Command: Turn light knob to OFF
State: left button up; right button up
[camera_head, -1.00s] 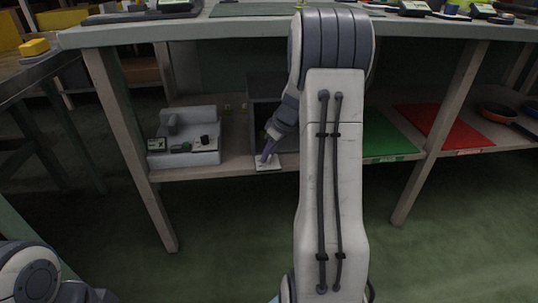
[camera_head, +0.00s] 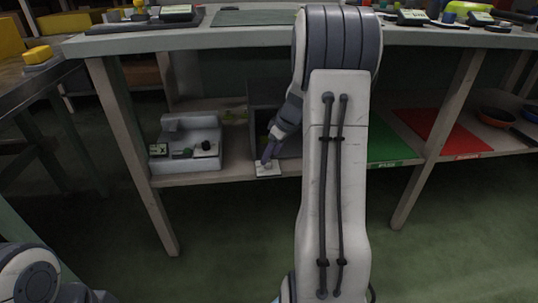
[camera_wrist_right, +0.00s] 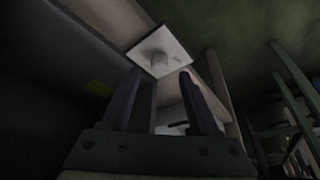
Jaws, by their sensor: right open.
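The light knob (camera_wrist_right: 159,60) is a small pale cylinder on a square white plate (camera_wrist_right: 172,46) in the right wrist view. The plate also shows in the head view (camera_head: 265,171), at the front edge of the lower shelf. My right gripper (camera_wrist_right: 165,78) is open, its two dark fingers pointing at the knob. The knob appears just beyond the fingertips, nearer the left finger; I cannot tell whether they touch. In the head view my right gripper (camera_head: 268,160) is small and close above the plate. Of my left arm, only part shows at the lower left, without its gripper.
A white machine (camera_head: 192,143) stands left of the plate on the shelf. A dark box (camera_head: 261,96) stands behind my right gripper. A green mat (camera_head: 388,140) and a red mat (camera_head: 445,132) lie to the right. The tabletop (camera_head: 240,35) is above.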

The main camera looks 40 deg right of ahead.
jog(key=p+v, duration=0.3)
jog(key=v, duration=0.4)
jog(key=shift+r, duration=0.25)
jog(key=shift+a, duration=0.1)
jog(key=s+a+r+n+g+y+p, duration=0.1)
jog(key=a+r+p, duration=0.2)
jog(key=a, duration=1)
jog(key=s+a+r+n+g+p, duration=0.15)
jog(key=a+r, duration=0.25)
jog(key=a, duration=0.8)
jog(key=s+a+r+n+g+h+p, duration=0.1)
jog(key=s+a+r+p, duration=0.15)
jog(key=s+a, duration=0.6)
jog(key=s+a+r+n+g+p, duration=0.1)
jog(key=s+a+p, duration=0.35)
jog(key=s, duration=0.75)
notch_tip(320, 180, up, 38)
jog(key=p, duration=3.7)
jog(key=shift+a, duration=0.25)
